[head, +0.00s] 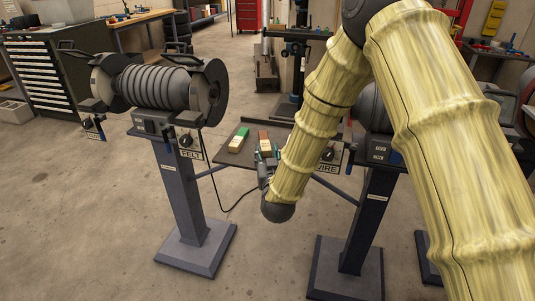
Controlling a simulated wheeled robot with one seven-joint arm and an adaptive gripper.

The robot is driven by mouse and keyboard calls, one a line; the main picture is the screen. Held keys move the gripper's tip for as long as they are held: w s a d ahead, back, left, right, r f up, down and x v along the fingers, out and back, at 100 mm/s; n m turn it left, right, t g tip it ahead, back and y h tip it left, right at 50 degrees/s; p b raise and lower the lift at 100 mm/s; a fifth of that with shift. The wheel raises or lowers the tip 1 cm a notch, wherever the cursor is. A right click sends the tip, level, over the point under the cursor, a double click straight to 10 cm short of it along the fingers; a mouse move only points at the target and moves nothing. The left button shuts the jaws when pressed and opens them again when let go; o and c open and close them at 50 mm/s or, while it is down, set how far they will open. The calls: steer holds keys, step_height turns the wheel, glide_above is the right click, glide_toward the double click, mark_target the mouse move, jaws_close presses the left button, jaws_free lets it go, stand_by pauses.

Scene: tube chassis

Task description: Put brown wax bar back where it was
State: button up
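A brown wax bar (264,139) with a paler near end shows in the head view, on or just above a dark shelf between two grinder stands. A green bar (239,137) with a pale near end lies on the shelf just to its left. My gripper (266,157) is at the near end of the brown bar, with its fingers pointing toward the bar. The fingers are small and partly hidden by my arm. I cannot tell whether they hold the brown bar or only stand beside it.
The dark shelf (231,160) has bare room left of the green bar. The left grinder (160,87) stands beside it, with a FELT sign (191,154). A WIRE sign (328,169) and the right stand (368,220) are close to my arm. A cable (213,183) hangs below.

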steer(key=s+d, duration=0.1)
steer(key=s, duration=1)
steer(key=shift+s, duration=0.35)
steer(key=s+d+f+g, duration=0.3)
steer(key=s+f, duration=0.2)
steer(key=f, duration=0.4)
steer(key=s+d+f+g, duration=0.3)
steer(key=s+f, duration=0.1)
steer(key=f, duration=0.4)
steer(key=s+d+f+g, duration=0.3)
steer(key=s+f, duration=0.2)
steer(key=f, duration=0.4)
steer(key=s+d+f+g, duration=0.3)
steer(key=s+f, duration=0.1)
steer(key=s, duration=0.4)
steer(key=s+d+f+m+g+h, duration=0.1)
steer(key=s+d+f+g, duration=0.2)
steer(key=s, duration=0.5)
steer(key=s+d+f+g, duration=0.3)
steer(key=s+d+f, duration=0.1)
steer(key=s, duration=0.5)
steer(key=shift+f+h, duration=0.3)
steer(key=shift+f, duration=0.4)
